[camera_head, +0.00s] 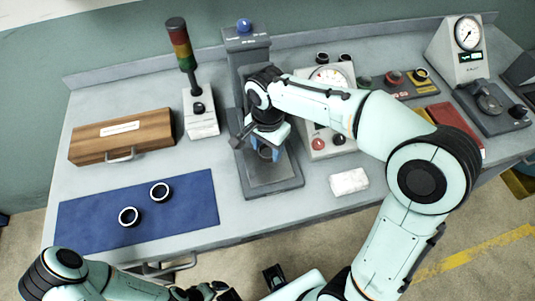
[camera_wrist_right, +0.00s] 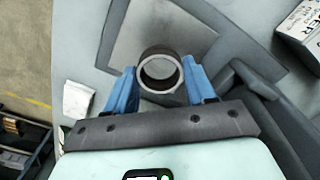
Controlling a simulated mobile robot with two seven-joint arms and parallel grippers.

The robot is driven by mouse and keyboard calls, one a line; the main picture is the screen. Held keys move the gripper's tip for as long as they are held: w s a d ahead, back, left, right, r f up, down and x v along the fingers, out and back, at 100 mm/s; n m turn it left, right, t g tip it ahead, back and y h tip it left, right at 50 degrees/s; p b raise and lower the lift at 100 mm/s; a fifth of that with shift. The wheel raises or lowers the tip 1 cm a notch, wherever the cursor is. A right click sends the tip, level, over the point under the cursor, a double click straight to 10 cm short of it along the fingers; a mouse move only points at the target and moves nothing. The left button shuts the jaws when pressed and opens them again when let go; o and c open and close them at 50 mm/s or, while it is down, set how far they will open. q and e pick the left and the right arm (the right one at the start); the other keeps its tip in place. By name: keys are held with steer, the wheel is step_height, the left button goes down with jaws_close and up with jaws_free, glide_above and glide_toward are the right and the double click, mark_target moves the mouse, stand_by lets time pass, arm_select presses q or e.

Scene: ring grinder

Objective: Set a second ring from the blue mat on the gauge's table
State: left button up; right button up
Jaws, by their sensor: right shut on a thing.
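Two dark rings with pale rims, one at the left (camera_head: 129,216) and one at the right (camera_head: 160,191), lie apart on the blue mat (camera_head: 85,215). My right gripper (camera_head: 266,152) is shut on a third ring (camera_head: 265,153), over the grey plate (camera_head: 278,178) of a column stand with a blue knob. In the right wrist view the held ring (camera_wrist_right: 160,72) sits between the blue fingers, with the square plate (camera_wrist_right: 205,38) behind it. I cannot tell whether it touches the plate. A dial gauge (camera_head: 467,50) with a round table (camera_head: 487,102) stands at the far right. My left gripper is not clear at the bottom edge.
A wooden case (camera_head: 122,135) and a signal tower (camera_head: 182,50) stand left of the column stand. A dial box (camera_head: 316,140), a white block (camera_head: 349,181) and a red pad (camera_head: 455,122) lie to its right. My right arm spans the bench's right half.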

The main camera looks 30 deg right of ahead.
steer(key=shift+f, duration=1.9)
steer(key=shift+f+b, duration=0.2)
steer(key=shift+b, duration=0.15)
steer(key=o, duration=1.1)
steer(key=shift+r, duration=0.15)
